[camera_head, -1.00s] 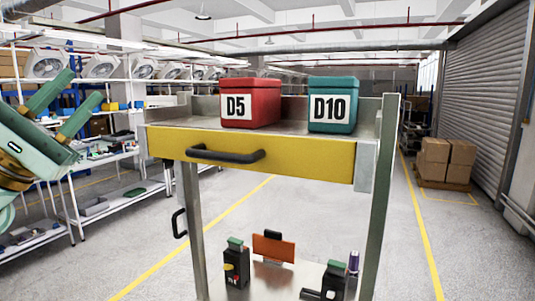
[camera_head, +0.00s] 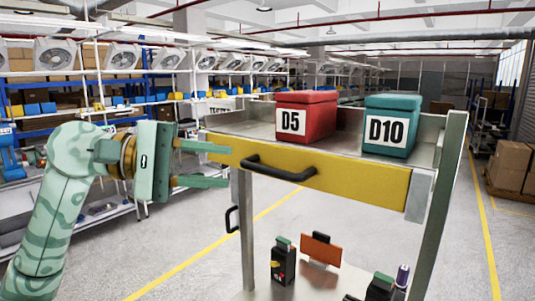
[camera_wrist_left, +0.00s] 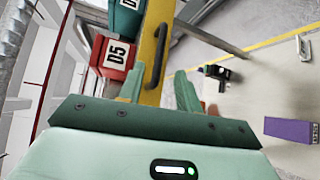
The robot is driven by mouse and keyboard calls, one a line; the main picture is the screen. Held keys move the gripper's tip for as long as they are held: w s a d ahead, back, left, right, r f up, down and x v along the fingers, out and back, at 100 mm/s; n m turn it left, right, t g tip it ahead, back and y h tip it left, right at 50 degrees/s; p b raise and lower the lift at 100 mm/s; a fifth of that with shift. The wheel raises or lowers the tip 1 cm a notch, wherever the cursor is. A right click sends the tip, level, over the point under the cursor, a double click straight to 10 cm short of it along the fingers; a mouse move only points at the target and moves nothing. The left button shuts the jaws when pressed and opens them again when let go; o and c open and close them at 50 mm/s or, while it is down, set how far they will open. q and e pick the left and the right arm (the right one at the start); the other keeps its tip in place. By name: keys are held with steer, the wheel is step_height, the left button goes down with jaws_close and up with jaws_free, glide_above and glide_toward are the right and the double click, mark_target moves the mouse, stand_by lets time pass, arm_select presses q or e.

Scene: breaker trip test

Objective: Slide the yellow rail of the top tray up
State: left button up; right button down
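The yellow rail (camera_head: 330,182) runs along the front of the top tray (camera_head: 245,122), with a dark handle (camera_head: 278,170) on its face. My left gripper (camera_head: 229,166) is open and empty at the left end of the rail. Its upper finger overlaps the rail in the head view; its lower finger is just below it. In the left wrist view, the yellow rail (camera_wrist_left: 148,75) lies between the two fingers of the gripper (camera_wrist_left: 158,80), with the handle beyond. I cannot tell whether they touch. My right gripper is not in view.
A red D5 box (camera_head: 308,117) and a teal D10 box (camera_head: 392,125) stand on the tray. Dark devices (camera_head: 283,263) and an orange panel (camera_head: 320,250) are on the lower shelf. Storage shelves stand behind at left; cardboard boxes (camera_head: 510,165) are at right.

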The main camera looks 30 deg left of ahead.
mark_target(262, 170)
arm_select(q)
steer(key=p+x, duration=0.3)
steer(key=x, duration=0.5)
steer(key=shift+r, duration=0.2)
steer(key=shift+w+d+f, duration=0.15)
steer(key=shift+d, duration=0.1)
jaws_close()
